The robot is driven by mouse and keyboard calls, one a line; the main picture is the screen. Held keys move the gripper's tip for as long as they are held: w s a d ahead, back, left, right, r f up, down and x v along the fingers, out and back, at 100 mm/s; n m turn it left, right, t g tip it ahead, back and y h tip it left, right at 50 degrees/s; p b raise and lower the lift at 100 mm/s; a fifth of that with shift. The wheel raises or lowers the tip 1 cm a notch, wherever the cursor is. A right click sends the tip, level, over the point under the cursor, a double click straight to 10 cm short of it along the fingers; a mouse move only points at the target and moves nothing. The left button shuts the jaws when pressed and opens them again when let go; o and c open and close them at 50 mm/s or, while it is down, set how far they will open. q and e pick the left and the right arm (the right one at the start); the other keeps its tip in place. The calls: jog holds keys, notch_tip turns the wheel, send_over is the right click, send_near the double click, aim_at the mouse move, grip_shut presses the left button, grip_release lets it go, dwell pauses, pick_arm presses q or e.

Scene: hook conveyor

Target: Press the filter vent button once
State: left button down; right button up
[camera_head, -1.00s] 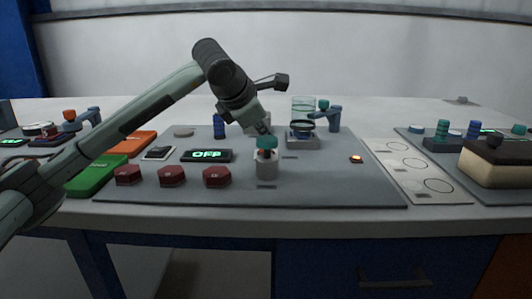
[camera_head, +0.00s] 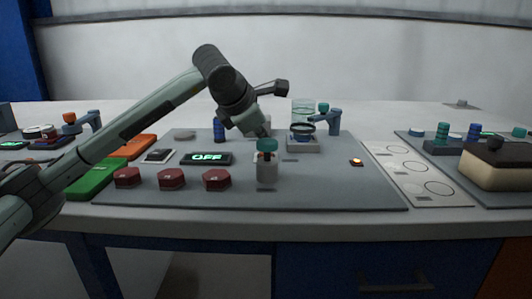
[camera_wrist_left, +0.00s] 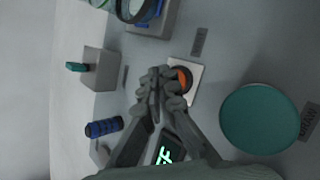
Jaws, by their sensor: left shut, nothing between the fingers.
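In the left wrist view an orange round button (camera_wrist_left: 183,78) sits on a pale square plate (camera_wrist_left: 194,93), with a dark label strip beside it that I cannot read. My left gripper (camera_wrist_left: 163,78) is shut and empty. Its fingertips overlap the button's near edge in that view; I cannot tell whether they touch it. The bottle's teal cap (camera_wrist_left: 260,118) is a large disc right of the fingers in the wrist view. My right gripper is not in view.
The OFF display (camera_head: 206,157) stands left of the bottle, with dark red hexagonal pieces (camera_head: 171,178) in front. A ringed stand (camera_head: 303,143) is behind right. A small lit orange button (camera_head: 357,161) lies further right. The grey mat (camera_head: 330,185) is clear at front right.

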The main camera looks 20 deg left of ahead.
aim_at(264, 154)
pick_arm(q)
jog(key=shift+f, duration=0.1)
dwell(0.7)
jog(key=shift+f+b, duration=0.35)
jog(key=shift+b, duration=0.15)
jog(key=shift+f+b, duration=0.45)
dwell(0.8)
jog(key=shift+r, duration=0.1)
jog(key=shift+r+p, duration=0.45)
jog(key=shift+r, duration=0.3)
jog(key=shift+r, duration=0.1)
jog(key=shift+r+p, duration=1.5)
jog(key=shift+r, duration=0.95)
